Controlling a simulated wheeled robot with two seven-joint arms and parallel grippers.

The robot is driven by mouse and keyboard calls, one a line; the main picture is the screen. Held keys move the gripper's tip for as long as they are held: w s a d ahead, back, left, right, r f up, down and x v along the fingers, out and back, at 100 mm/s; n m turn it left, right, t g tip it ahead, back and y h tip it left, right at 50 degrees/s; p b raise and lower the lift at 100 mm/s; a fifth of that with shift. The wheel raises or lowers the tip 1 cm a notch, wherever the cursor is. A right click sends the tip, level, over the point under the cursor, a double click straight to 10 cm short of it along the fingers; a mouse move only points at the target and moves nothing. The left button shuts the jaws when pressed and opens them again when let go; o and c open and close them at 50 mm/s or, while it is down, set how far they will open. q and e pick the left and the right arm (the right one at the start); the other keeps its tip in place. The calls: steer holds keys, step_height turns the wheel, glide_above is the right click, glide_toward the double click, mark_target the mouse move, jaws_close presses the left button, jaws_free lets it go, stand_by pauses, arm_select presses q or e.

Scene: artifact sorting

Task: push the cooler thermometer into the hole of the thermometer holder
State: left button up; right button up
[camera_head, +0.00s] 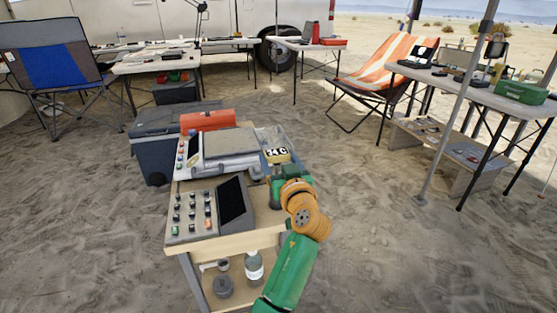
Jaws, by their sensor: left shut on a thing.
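My left gripper (278,181) is low over the right side of the cart, mostly hidden by my own green and orange wrist, and is shut on the thermometer. The fingertips and the lower end of the thermometer are hidden. I cannot make out the holder's hole. A dark grey cooler (155,157) stands on the sand behind and left of the cart. My right gripper is not in view.
Open sand lies right of the cart; a tent pole (455,105) stands beyond.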

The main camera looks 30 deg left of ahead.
arm_select(q)
steer(key=shift+f, duration=0.15)
steer(key=shift+f+b, duration=0.3)
steer(key=shift+b, duration=0.2)
steer(key=shift+s+a+f+b, duration=0.3)
steer(key=shift+f+b, duration=0.35)
steer(key=shift+b, duration=0.15)
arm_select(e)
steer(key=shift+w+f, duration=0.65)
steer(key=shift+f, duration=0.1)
arm_select(q)
steer(key=shift+r, duration=0.1)
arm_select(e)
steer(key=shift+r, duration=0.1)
arm_select(q)
steer(key=shift+r, duration=0.2)
steer(key=shift+w, duration=0.1)
